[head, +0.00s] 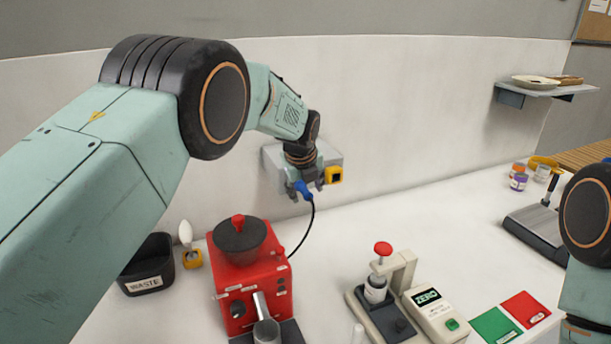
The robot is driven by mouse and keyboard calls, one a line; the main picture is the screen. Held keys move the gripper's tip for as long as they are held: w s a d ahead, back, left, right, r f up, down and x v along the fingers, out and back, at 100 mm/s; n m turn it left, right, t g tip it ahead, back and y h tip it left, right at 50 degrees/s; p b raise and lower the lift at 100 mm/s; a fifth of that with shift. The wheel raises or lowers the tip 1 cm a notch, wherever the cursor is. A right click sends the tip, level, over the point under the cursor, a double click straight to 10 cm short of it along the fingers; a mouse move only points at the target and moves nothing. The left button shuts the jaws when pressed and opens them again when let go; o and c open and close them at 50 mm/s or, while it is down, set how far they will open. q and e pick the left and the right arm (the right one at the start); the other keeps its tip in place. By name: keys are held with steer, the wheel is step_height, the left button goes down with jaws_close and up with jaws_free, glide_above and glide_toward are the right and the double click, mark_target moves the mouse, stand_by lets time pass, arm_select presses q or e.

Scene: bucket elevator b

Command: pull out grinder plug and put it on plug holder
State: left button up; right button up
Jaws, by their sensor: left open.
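The red grinder (245,270) with a dark round lid stands on the white counter. Its dark cable rises to a blue plug (304,191) in front of a grey box (330,154) on the wall. My left gripper (306,187) is open and is at the blue plug. The gripper covers most of the box's face, so I cannot tell how the plug sits in it. A yellow square piece with a dark middle (334,175) shows just right of the gripper; I cannot tell whether it is the plug holder. My right gripper is out of view.
A black waste bin (148,268) and a yellow stand with a white-headed tool (192,257) are left of the grinder. A press (382,290), a scale (436,312) and green (495,326) and red (525,308) pads stand right. Small jars (518,178) are far right.

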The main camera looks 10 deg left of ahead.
mark_target(308, 193)
arm_select(q)
steer(key=x, duration=0.3)
steer(key=shift+w, duration=0.4)
steer(key=shift+s+r, duration=0.5)
steer(key=shift+s, duration=0.25)
steer(key=shift+w+f, duration=0.5)
steer(key=shift+w, duration=0.25)
steer(key=c, duration=0.6)
steer(key=shift+s+r, duration=0.45)
steer(key=shift+s, duration=0.05)
jaws_close()
steer(key=shift+w+f, duration=0.2)
steer(key=shift+w, duration=0.05)
